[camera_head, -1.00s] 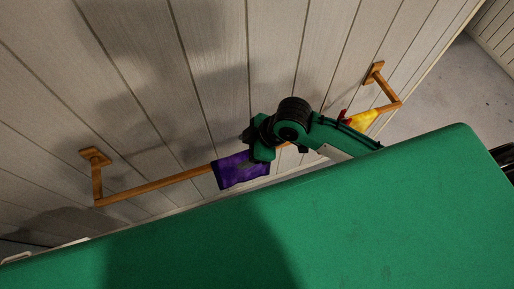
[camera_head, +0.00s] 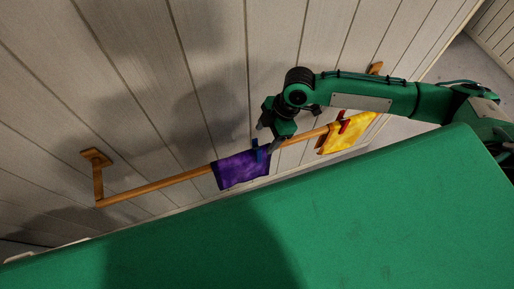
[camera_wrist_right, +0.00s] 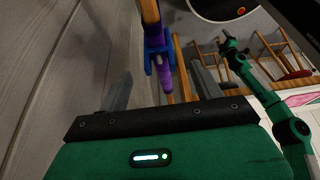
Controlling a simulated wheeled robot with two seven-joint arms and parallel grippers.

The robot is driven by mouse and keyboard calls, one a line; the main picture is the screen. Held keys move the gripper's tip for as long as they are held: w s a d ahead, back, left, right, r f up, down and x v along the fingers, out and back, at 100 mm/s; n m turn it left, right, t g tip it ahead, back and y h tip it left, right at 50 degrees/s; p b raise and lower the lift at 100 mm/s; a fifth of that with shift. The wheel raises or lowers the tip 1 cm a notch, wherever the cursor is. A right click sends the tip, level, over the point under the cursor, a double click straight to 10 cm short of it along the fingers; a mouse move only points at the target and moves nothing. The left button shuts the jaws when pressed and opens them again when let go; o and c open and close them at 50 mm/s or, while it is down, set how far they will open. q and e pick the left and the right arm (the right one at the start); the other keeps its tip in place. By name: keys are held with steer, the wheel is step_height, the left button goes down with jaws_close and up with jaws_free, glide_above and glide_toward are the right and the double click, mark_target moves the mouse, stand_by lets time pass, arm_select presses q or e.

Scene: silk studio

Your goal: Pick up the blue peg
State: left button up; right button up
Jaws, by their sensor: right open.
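The blue peg (camera_head: 256,150) is clipped over a wooden rail (camera_head: 155,186) at the right part of a purple cloth (camera_head: 235,171) hanging there. My right gripper (camera_head: 267,139) is open and empty, just right of and above the peg in the head view. In the right wrist view the blue peg (camera_wrist_right: 156,63) stands ahead, between the lines of the two spread fingers (camera_wrist_right: 160,80), apart from both. In that view a green arm, which looks like my left one, ends in a small dark gripper (camera_wrist_right: 231,46); its jaws are too small to read.
A red peg (camera_head: 343,125) holds a yellow cloth (camera_head: 345,137) farther right on the rail, below my right forearm. The rail stands off a panelled wall (camera_head: 140,60) on brackets. Wooden stools (camera_wrist_right: 270,58) stand in the wrist view's background.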

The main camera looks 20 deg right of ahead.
mark_target(255, 151)
steer(key=x, duration=0.4)
steer(key=shift+a+f+p, duration=0.15)
steer(key=shift+f+p, duration=0.1)
steer(key=shift+p, duration=0.15)
steer(key=shift+a+f+p, duration=0.2)
steer(key=shift+f+p, duration=0.3)
steer(key=shift+f, duration=0.05)
steer(key=p+x, duration=0.1)
steer(key=x, duration=0.2)
steer(key=shift+f, duration=0.15)
steer(key=shift+a+f, duration=0.2)
steer(key=shift+f, duration=0.25)
steer(key=c, duration=1)
steer(key=shift+r, duration=0.1)
steer(key=shift+c, duration=0.2)
